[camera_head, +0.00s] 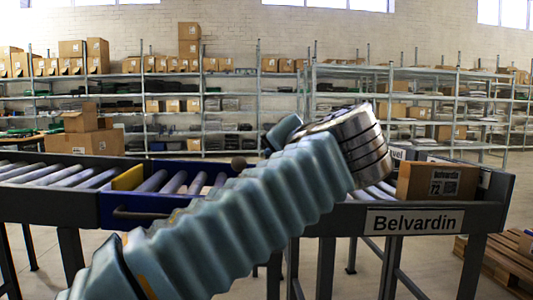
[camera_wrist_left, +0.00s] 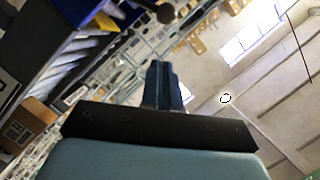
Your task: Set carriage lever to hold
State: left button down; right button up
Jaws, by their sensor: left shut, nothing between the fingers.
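The lever's dark round knob (camera_head: 238,163) shows in the head view just above the blue carriage (camera_head: 118,203), left of my raised left arm. In the left wrist view the knob (camera_wrist_left: 166,13) is at the top edge, beyond the fingertips and apart from them. My left gripper (camera_wrist_left: 163,66) is shut and empty, its two blue fingers together. My right gripper is not in view.
Roller conveyors (camera_head: 50,200) run on both sides of the carriage. A cardboard box (camera_head: 437,182) sits on the right one, behind a "Belvardin" sign (camera_head: 413,222). A yellow plate (camera_head: 127,179) stands at the carriage's left end. Shelves with boxes stand far behind.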

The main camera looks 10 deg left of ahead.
pick_arm(q)
jog(key=shift+v, duration=1.6)
jog(key=w+d+f+m+g+h+p, duration=0.1)
jog(key=w+d+f+m+g+h, duration=0.15)
jog(key=w+f, duration=0.65)
jog(key=w+d+f+m+g+h+p, duration=0.1)
jog(key=w+d+f+m+h+p, duration=0.15)
jog(key=f, duration=1.25)
notch_tip(320, 180, down, 22)
jog(key=s+g+h+p, duration=0.2)
jog(key=g+h, duration=0.1)
jog(key=g, duration=0.2)
jog(key=s+a+f+n+g+h+p, duration=0.1)
jog(key=s+a+f, duration=0.15)
jog(key=f, duration=0.35)
jog(key=s+a+f+n+g+h, duration=0.1)
jog(key=s+f+g, duration=0.1)
jog(key=s+f, duration=0.3)
jog(key=s+a+f+n+h+p, duration=0.1)
jog(key=s+f+n, duration=0.3)
jog(key=s, duration=0.5)
jog(key=s+a+f+n+g+h+p, duration=0.1)
jog(key=s+a+f+n, duration=0.3)
jog(key=s+f, duration=0.4)
jog(key=shift+s+n+h+p, duration=0.3)
jog(key=shift+s+n+p, duration=0.3)
jog(key=shift+s+p, duration=0.2)
